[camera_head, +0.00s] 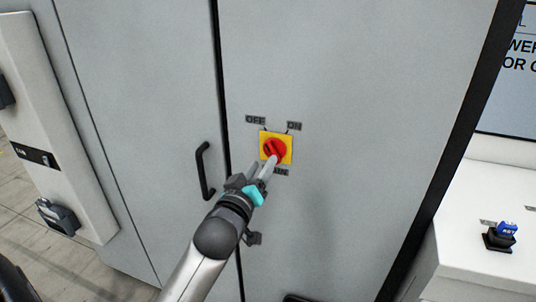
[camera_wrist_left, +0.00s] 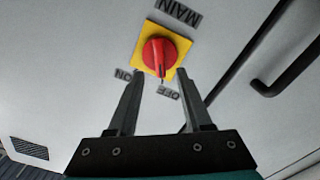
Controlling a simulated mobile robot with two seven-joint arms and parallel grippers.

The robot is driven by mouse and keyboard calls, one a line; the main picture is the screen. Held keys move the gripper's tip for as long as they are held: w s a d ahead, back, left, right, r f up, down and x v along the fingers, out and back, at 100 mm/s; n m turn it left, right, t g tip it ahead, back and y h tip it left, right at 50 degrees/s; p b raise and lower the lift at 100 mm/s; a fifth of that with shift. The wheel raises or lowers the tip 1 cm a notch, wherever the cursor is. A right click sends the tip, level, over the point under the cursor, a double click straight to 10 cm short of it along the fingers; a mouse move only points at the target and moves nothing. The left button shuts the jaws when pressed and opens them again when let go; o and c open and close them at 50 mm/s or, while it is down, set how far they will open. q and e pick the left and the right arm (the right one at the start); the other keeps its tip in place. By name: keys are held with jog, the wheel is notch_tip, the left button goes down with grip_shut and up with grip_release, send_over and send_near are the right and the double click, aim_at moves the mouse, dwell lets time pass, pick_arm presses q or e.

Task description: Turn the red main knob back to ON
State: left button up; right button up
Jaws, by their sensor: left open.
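The red main knob (camera_head: 273,150) sits on a yellow square plate (camera_head: 288,136) on the grey cabinet door, with OFF printed at upper left and ON at upper right. Its dark mark appears to point toward OFF. My right gripper is not in view.
A black door handle (camera_head: 203,170) stands out from the cabinet left of the knob; it also shows in the wrist view (camera_wrist_left: 285,55). A white bench (camera_head: 480,265) with a blue-topped switch (camera_head: 505,230) is at the right. A pale panel (camera_head: 60,120) stands at the left.

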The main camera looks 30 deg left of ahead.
aim_at(270, 152)
pick_arm(q)
jog(key=shift+x, duration=2.45)
grip_shut()
